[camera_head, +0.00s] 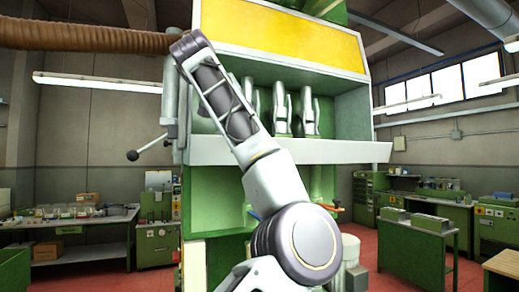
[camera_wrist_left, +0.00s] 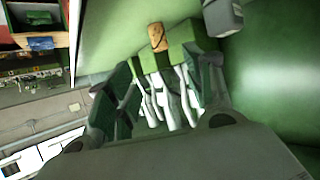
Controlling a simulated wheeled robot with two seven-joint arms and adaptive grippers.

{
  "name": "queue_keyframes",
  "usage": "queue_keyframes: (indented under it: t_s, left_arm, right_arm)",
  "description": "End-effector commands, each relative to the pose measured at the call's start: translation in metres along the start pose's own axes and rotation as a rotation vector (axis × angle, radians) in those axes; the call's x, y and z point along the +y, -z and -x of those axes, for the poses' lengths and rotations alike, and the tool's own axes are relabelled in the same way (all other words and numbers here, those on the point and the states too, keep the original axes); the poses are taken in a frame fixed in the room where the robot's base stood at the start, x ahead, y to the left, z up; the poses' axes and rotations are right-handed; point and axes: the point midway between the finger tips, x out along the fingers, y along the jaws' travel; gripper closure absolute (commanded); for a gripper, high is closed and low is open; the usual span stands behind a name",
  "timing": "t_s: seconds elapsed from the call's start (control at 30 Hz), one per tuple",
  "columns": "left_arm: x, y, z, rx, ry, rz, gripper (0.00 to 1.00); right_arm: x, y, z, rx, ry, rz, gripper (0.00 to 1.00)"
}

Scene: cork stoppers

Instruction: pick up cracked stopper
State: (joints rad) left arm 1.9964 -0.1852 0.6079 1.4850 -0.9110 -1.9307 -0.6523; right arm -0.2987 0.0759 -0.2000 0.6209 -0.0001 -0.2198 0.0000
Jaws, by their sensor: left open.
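A brown cork stopper (camera_wrist_left: 158,37) with a dark line across it shows in the left wrist view, next to a green block (camera_wrist_left: 190,40). My left gripper (camera_wrist_left: 165,75) is open, with one dark finger on each side of the picture's middle. The stopper lies beyond the fingertips, apart from them, and nothing is held. I cannot make out the stopper or the left gripper in the head view, where a large arm link of mine covers the middle. My right gripper is not in view.
A green machine with a pale ledge (camera_head: 350,152) and a yellow panel (camera_head: 285,30) stands ahead. Several grey tapered parts (camera_head: 281,110) stand in its recess. A grey block (camera_wrist_left: 223,17) is near the stopper. Workbenches (camera_head: 95,217) stand left; a green table (camera_head: 410,235) stands right.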

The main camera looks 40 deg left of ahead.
Motion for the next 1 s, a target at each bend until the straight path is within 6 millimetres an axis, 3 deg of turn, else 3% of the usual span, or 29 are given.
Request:
queue_keyframes:
  t_s: [0.63, 1.0]
  left_arm:
    - [0.0, 0.0, -0.004, -0.001, -0.001, 0.0, 0.48]
    - [0.001, 0.001, -0.046, -0.002, -0.001, -0.001, 0.48]
  right_arm:
    - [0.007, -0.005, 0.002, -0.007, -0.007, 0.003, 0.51]
    - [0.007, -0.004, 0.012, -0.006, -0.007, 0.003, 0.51]
